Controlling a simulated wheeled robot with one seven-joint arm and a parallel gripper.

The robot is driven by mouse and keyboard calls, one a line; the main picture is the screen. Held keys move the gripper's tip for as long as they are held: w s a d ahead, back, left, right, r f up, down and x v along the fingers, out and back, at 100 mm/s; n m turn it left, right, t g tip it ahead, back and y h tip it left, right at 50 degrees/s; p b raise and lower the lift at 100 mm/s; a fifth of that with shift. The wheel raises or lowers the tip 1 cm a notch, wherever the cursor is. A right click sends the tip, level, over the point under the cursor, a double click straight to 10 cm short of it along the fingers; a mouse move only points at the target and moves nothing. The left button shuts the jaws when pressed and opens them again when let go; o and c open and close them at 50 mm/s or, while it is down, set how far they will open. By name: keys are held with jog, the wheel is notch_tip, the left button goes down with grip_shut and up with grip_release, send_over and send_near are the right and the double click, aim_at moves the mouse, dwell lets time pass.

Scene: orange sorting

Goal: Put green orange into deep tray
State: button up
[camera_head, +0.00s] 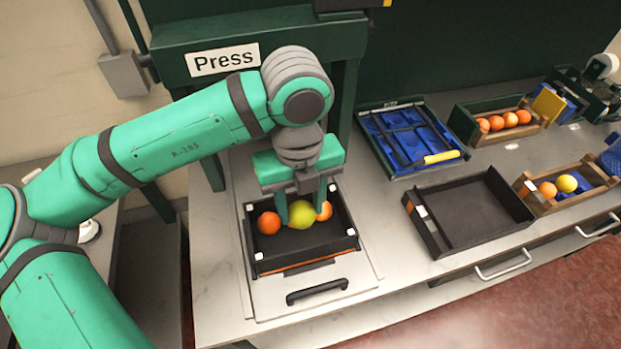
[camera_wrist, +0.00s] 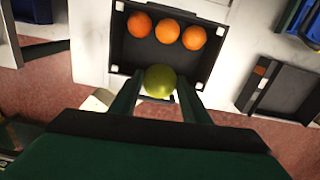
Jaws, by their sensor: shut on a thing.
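The yellow-green orange (camera_head: 301,214) is between the two fingers of my gripper (camera_head: 308,210), which is shut on it. It also shows between the fingers in the wrist view (camera_wrist: 160,80). My gripper is above a black tray (camera_head: 305,262) with white corners under the press. Three oranges (camera_wrist: 167,32) sit in a row in that tray in the wrist view; in the head view the fingers and held fruit partly hide them. An empty black tray (camera_head: 475,212) with a raised wall stands on the counter to the right. Which tray is the deep one, I cannot tell.
The press frame (camera_head: 262,38) stands behind the arm. A blue tray with a yellow-handled tool (camera_head: 442,157) lies at the back. A crate (camera_head: 497,133) holds several oranges. A wooden box (camera_head: 568,203) at right holds an orange and a yellow fruit. Counter between the trays is bare.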

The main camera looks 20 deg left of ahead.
jog(key=shift+w+a+f, duration=0.1)
jog(key=shift+w+f, duration=0.1)
jog(key=shift+w, duration=0.15)
jog(key=shift+f, duration=0.4)
jog(key=shift+s+f, duration=0.1)
jog(key=shift+f, duration=0.25)
jog(key=shift+s+f, duration=0.1)
jog(key=shift+f, duration=4.8)
jog(key=o, duration=1.2)
jog(key=shift+c, duration=0.2)
